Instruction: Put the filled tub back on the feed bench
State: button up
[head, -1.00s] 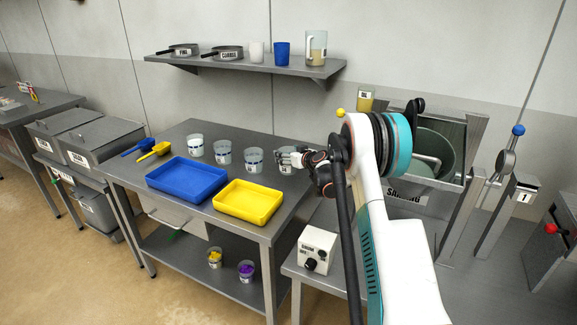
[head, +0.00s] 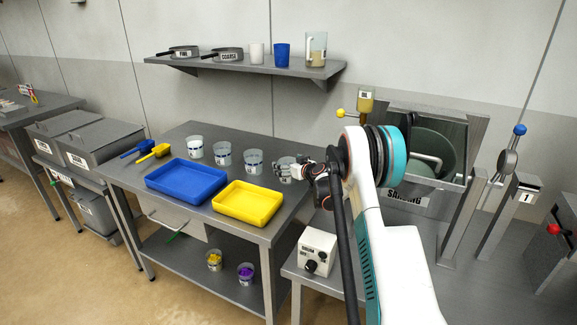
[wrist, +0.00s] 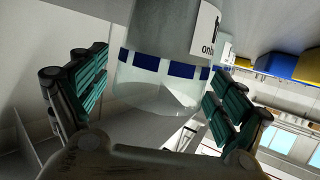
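The tub (head: 284,173) stands upright at the right end of the feed bench (head: 230,139), last in the row of clear tubs. In the wrist view, which is upside down, the tub (wrist: 165,60) shows a white label, a band of blue squares and grey contents up to about that band. My gripper (head: 290,163) is at the tub. In the wrist view my gripper (wrist: 155,95) has its fingers apart on either side of the tub, with a visible gap on the left. The gap on the right is small. The tub's base is out of the wrist view.
Three similar tubs (head: 224,153) stand to the left in the row. A blue tray (head: 186,180) and a yellow tray (head: 247,203) lie in front. A wall shelf (head: 245,66) hangs behind. A control box (head: 318,251) and a hooded machine (head: 425,150) are at the right.

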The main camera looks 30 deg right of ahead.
jog(key=shift+r, duration=0.15)
jog(key=shift+s+r, duration=0.1)
jog(key=shift+s, duration=0.1)
jog(key=p+v, duration=0.2)
jog(key=v, duration=0.9)
jog(key=shift+s+p, duration=0.25)
jog(key=shift+p, duration=0.1)
jog(key=shift+d+r, duration=0.1)
